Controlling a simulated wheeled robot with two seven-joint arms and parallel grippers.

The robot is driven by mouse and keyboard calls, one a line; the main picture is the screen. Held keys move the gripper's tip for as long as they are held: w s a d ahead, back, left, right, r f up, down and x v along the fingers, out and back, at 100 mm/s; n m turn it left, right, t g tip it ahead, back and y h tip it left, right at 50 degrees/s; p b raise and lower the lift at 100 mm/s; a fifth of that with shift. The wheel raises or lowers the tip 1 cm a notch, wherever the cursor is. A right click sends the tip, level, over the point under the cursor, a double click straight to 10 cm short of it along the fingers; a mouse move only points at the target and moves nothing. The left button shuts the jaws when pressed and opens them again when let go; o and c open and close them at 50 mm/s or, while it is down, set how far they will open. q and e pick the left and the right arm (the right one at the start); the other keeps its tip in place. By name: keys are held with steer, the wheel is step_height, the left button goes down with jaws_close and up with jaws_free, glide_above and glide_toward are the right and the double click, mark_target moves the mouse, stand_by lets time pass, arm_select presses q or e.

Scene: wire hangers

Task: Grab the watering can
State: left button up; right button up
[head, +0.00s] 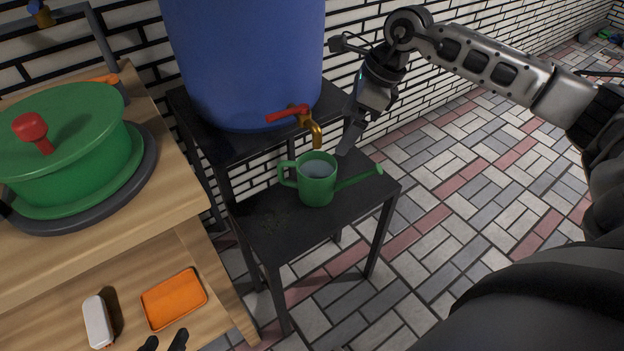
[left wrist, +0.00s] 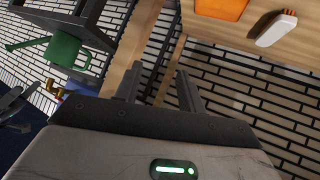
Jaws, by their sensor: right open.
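The green watering can (head: 318,186) stands upright on a low black stand, below a tap, with its handle to the left and its spout to the right. It looks filled with water. It also shows at the upper left of the left wrist view (left wrist: 66,48). My right gripper (head: 349,138) points down behind and to the right of the can, apart from it, and is open and empty. My left gripper (head: 164,341) is at the bottom edge of the head view, by the wooden shelf; its fingers are apart and empty in the left wrist view (left wrist: 158,85).
A blue barrel (head: 245,60) with a brass, red-handled tap (head: 306,122) stands above the black stand (head: 275,232). At left, a wooden bench (head: 190,195) carries a green lidded pot (head: 75,155). An orange tray (head: 174,298) and a white-topped brush-like object (head: 97,320) lie on its lower shelf. Paved floor at right is clear.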

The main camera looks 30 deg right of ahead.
glide_toward(323, 162)
steer(key=s+a, duration=0.2)
steer(key=a, duration=0.2)
steer(key=shift+d+b+x, duration=0.2)
steer(key=shift+b+x, duration=0.35)
steer(key=shift+x, duration=0.9)
steer(key=shift+d+b+x, duration=0.15)
steer(key=shift+b+x, duration=0.35)
steer(key=shift+x, duration=1)
steer(key=shift+s, duration=0.1)
steer(key=c, duration=1.8)
